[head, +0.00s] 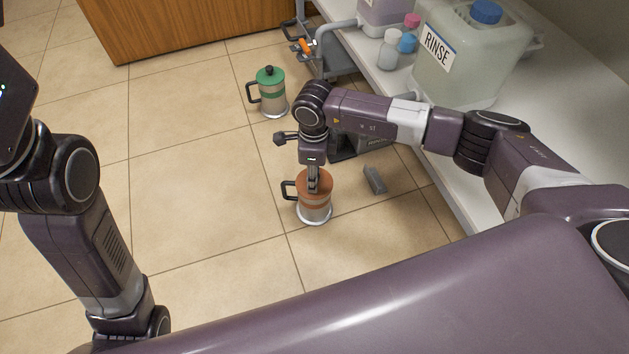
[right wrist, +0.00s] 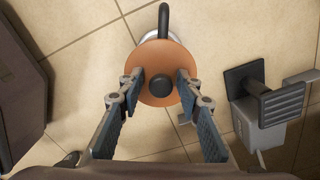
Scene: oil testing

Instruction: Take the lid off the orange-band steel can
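The orange-band steel can (head: 315,212) stands upright on the tiled floor with a dark handle on its left. In the right wrist view its round orange lid (right wrist: 158,62) has a black knob (right wrist: 161,90) in the middle and appears to sit on the can. My right gripper (head: 313,186) points down right over the lid. In the right wrist view its two fingers (right wrist: 159,78) are spread on either side of the knob, with a gap to it. Whether the fingertips touch the lid is unclear. My left arm shows at the left, but its gripper is out of view.
A green-band can (head: 270,92) with a handle stands on the floor farther back. A grey pedal-like block (head: 375,180) lies right of the orange-band can. A white bench (head: 560,110) at the right holds a RINSE jug (head: 465,60) and small bottles. Floor at the left is clear.

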